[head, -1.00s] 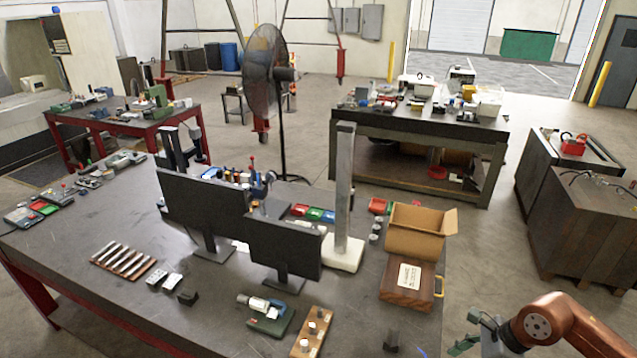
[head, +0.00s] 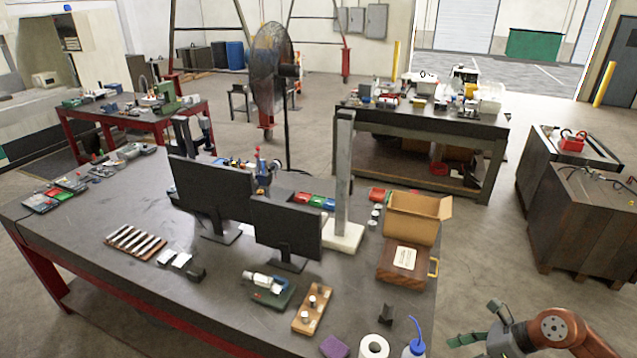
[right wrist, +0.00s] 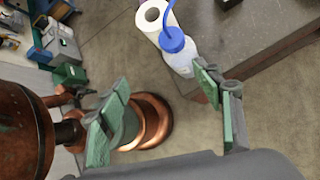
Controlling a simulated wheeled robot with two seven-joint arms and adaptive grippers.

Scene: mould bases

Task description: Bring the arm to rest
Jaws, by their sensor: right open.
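My right gripper (head: 474,328) is at the lower right of the head view, off the right edge of the workbench, on my copper-coloured arm. In the right wrist view its two green-padded fingers (right wrist: 157,112) stand wide apart with nothing between them. The floor and parts of my own body show beyond them. My left gripper is not in view.
The workbench (head: 90,225) carries two dark monitors, a cardboard box (head: 412,222), a wooden case (head: 402,265), a paper roll (head: 374,346) and a blue-capped bottle (head: 414,343). The roll and bottle stand near the bench edge, close to my right gripper. Dark cabinets (head: 580,225) stand at the right.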

